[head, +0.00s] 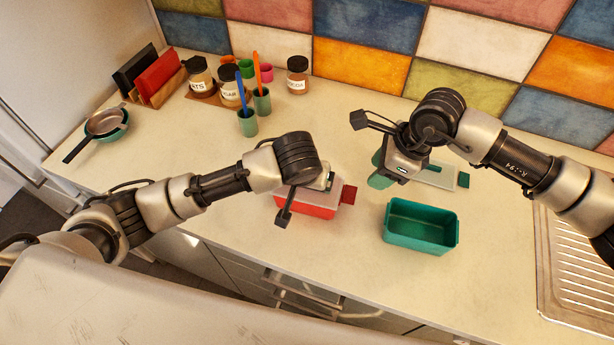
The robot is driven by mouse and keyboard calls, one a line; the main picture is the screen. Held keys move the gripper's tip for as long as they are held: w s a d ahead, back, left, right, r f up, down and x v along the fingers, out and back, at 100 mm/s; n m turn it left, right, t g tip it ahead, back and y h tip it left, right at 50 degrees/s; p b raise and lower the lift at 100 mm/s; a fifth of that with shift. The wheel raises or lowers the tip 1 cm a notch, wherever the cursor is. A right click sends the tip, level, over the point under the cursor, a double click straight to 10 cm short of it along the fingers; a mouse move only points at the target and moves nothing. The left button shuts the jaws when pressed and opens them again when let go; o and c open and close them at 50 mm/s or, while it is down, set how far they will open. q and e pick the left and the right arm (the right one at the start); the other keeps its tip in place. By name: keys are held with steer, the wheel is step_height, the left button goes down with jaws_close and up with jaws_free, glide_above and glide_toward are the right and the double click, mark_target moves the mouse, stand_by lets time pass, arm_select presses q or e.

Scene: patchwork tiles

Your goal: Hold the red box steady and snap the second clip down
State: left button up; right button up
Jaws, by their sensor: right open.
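The red box (304,210) stands on the counter with a pale lid (334,190) on top. A red clip (348,194) sticks out at its right end; the left end is hidden behind my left arm. My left gripper (325,184) is over the box's lid; its fingers are mostly hidden, and I cannot tell whether it touches. My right gripper (386,178) is open, to the right of and behind the red box, above the left end of a separate pale lid.
The separate lid (435,176) has a green clip (463,180) at its right. An open green box (420,239) stands in front of it. A sink drainer (575,265) is at right. Jars (297,78), cups (247,123) and a bowl (108,124) stand back left.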

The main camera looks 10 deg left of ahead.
arm_select(q)
steer(key=c, duration=0.9)
arm_select(e)
steer(key=c, duration=0.5)
steer(key=shift+a+r+m, duration=0.1)
steer(key=shift+r+m, duration=0.05)
steer(key=shift+m, duration=0.55)
steer(key=shift+c, duration=1.2)
steer(key=m, duration=0.3)
steer(key=shift+s+a+r, duration=0.1)
steer(key=shift+a+r, duration=0.1)
steer(key=shift+r, duration=0.1)
jaws_close()
step_height(320, 180, up, 5)
steer(key=m, duration=3.1)
steer(key=shift+d+f+m+h, duration=0.15)
steer(key=shift+f+m+h, duration=0.05)
steer(key=shift+m+h, duration=0.1)
